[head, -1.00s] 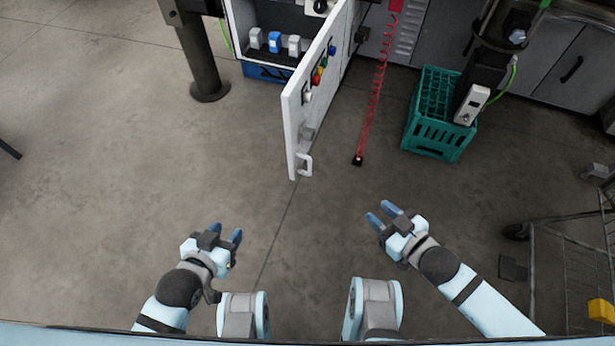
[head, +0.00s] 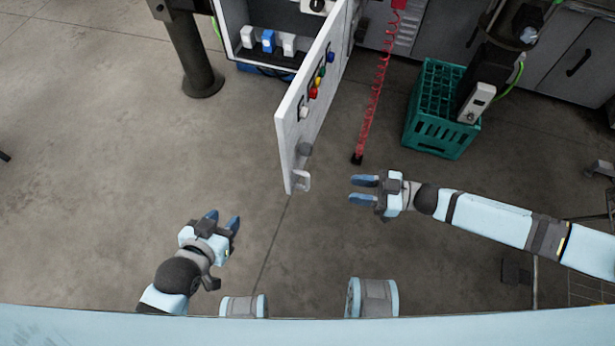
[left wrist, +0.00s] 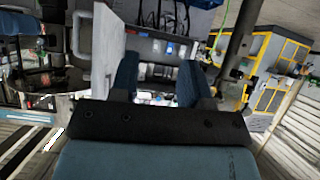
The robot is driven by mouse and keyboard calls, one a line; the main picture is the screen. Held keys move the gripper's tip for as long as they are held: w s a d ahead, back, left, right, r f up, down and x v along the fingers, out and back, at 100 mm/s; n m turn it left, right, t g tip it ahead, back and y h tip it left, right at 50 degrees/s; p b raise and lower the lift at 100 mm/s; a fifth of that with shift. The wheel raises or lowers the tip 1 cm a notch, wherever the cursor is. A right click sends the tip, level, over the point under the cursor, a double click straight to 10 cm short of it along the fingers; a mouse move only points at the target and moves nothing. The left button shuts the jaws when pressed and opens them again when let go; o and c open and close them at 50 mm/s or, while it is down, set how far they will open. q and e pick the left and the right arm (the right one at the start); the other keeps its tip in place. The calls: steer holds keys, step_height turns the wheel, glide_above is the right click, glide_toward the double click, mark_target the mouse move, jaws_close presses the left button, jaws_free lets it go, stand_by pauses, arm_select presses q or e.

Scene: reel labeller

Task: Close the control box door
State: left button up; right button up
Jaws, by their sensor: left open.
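The control box door (head: 312,95) stands wide open in the head view, swung out toward me, with a handle (head: 301,181) at its near lower edge. The door carries several coloured buttons. The control box (head: 285,22) behind it shows its inside with several small switches. My right gripper (head: 363,190) is open and empty, to the right of the handle and apart from it. My left gripper (head: 224,219) is open and empty, lower left of the door. The left wrist view shows its blue fingers (left wrist: 157,80) apart, with the door (left wrist: 104,45) beyond them.
A green crate (head: 438,110) stands on the floor at the right, with a red coiled cord (head: 375,90) hanging between it and the door. A dark post (head: 192,50) stands left of the box. The floor left of the door is clear.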

mark_target(308, 187)
steer(key=a, duration=0.4)
steer(key=w+a, duration=0.1)
steer(key=a, duration=0.7)
steer(key=shift+w+b, duration=0.4)
jaws_close()
